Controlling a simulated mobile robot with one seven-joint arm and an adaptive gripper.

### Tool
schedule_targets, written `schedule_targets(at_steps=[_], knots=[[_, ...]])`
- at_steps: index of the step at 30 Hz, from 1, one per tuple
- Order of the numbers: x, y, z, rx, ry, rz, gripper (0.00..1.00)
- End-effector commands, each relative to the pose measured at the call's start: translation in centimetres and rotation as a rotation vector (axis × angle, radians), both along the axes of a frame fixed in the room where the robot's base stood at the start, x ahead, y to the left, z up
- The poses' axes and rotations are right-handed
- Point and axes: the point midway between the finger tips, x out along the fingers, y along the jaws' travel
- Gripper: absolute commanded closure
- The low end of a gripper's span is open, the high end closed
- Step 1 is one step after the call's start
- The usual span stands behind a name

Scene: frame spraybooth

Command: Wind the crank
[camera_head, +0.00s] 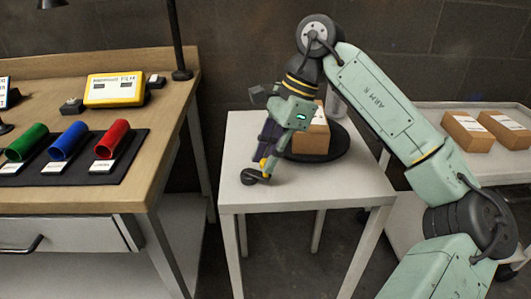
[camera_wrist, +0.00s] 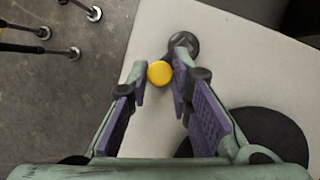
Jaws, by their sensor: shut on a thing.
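The crank (camera_head: 252,177) is a dark grey hub with an arm, low on the front left of the white table (camera_head: 235,195). Its yellow knob (camera_head: 264,163) stands up from it; in the wrist view the knob (camera_wrist: 160,73) lies between my fingertips, and the dark hub (camera_wrist: 183,44) sits just beyond the right finger. My gripper (camera_head: 267,157) points down and is shut on the knob; it shows in the wrist view too (camera_wrist: 161,68). The crank's arm is mostly hidden by my fingers. A black round turntable (camera_head: 341,150) is behind, carrying a brown box (camera_head: 311,140).
A wooden workbench (camera_head: 160,100) at left holds green, blue and red tubes (camera_head: 110,138) on a black mat and a yellow display (camera_head: 115,89). A grey cart (camera_head: 440,112) at right carries brown boxes (camera_head: 468,131). A pale cylinder (camera_head: 336,103) stands behind the turntable's box.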

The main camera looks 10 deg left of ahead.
Motion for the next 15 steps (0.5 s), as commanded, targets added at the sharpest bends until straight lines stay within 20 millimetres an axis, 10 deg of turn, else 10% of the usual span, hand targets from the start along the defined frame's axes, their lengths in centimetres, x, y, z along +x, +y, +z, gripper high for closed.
schedule_targets(at_steps=[15], knots=[[2.2,0.3,0.6,-0.001,0.0,0.481,1.0]])
